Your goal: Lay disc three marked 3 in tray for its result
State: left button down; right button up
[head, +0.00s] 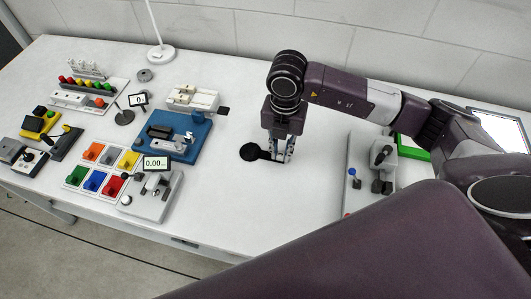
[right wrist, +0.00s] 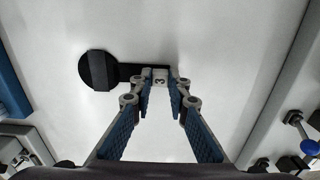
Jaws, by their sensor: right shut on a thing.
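Disc three is a flat black disc (head: 250,152) with a short black handle, over the white table in the middle of the head view. In the right wrist view the disc (right wrist: 98,70) lies left of the fingertips, and the white block on its handle reads 3. My right gripper (head: 281,157) points down and is shut on this block; its fingertips also show in the right wrist view (right wrist: 160,80). I cannot tell whether the disc touches the table. Coloured trays, including a red one (head: 112,186) and a blue one (head: 95,181), stand at the left. My left gripper is out of view.
A blue machine (head: 190,150) stands left of the disc. A grey device with a display reading 0.00 (head: 156,162) is beside the trays. A grey panel with levers (head: 358,195) is right of my gripper. The table between the blue machine and the panel is mostly clear.

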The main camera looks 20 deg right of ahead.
grip_shut()
notch_tip(320, 180, up, 20)
jog(key=shift+b, duration=0.45)
jog(key=s+a+f+m, duration=0.1)
jog(key=s+f+m, duration=0.2)
jog(key=m, duration=1.1)
jog(key=s+a+f+m, duration=0.1)
jog(key=s+f+m, duration=0.3)
jog(key=m, duration=1)
jog(key=shift+a+f, duration=0.35)
jog(key=shift+f, duration=0.1)
